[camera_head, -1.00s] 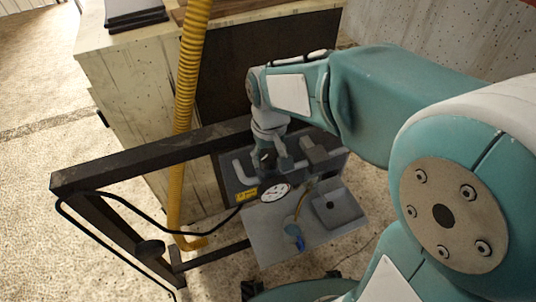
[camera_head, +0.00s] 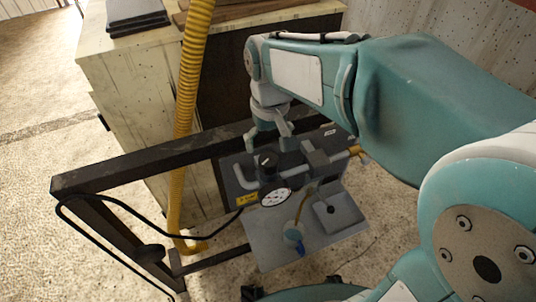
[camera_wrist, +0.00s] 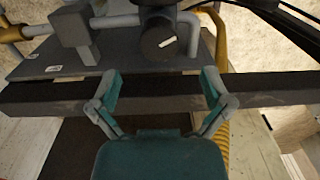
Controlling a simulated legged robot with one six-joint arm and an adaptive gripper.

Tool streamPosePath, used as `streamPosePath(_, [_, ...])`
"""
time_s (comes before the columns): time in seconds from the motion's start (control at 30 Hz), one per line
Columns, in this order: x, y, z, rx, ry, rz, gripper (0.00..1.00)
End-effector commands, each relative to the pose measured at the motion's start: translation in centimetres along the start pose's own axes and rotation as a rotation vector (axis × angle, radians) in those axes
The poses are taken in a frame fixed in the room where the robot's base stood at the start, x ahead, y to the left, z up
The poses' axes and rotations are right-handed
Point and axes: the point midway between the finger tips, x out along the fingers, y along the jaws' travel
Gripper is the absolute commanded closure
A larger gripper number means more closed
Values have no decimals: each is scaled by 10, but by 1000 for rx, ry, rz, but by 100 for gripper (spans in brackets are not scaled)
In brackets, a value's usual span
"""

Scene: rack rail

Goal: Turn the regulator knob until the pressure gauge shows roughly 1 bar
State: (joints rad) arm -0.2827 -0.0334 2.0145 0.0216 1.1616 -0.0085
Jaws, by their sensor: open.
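The regulator knob (camera_head: 266,160) is black and round with a white mark, on the panel just above the gauge. In the wrist view the knob (camera_wrist: 160,42) is near the top centre, its white mark slanting. The pressure gauge (camera_head: 275,197) has a white dial in a dark housing; its needle is too small to read. My gripper (camera_head: 269,140) is open and empty. It is above and behind the knob, apart from it. In the wrist view the spread fingers of my gripper (camera_wrist: 160,90) lie over the dark rail, with the knob beyond the fingertips.
A dark rack rail (camera_head: 150,158) runs behind the grey panel. Pipes and a block-shaped fitting (camera_head: 316,158) stand right of the knob. A grey shelf plate (camera_head: 270,243) carries a blue-capped part (camera_head: 294,237). A yellow corrugated hose (camera_head: 188,90) rises at the left.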

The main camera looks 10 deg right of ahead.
Motion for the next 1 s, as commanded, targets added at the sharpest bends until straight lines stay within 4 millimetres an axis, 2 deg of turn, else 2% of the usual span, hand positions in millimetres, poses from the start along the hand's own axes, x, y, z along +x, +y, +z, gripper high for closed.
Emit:
streamPosePath(0.1, [-25,0,-1,0,5,0,1])
streamPosePath(0.3, [-50,0,-1,0,-1,0,1])
streamPosePath(0.43, [-55,0,-1,0,-1,1,1])
streamPosePath(0.87, [-55,0,0,1,0,1,1])
streamPosePath(1.0, [-59,8,13,24,39,3,1])
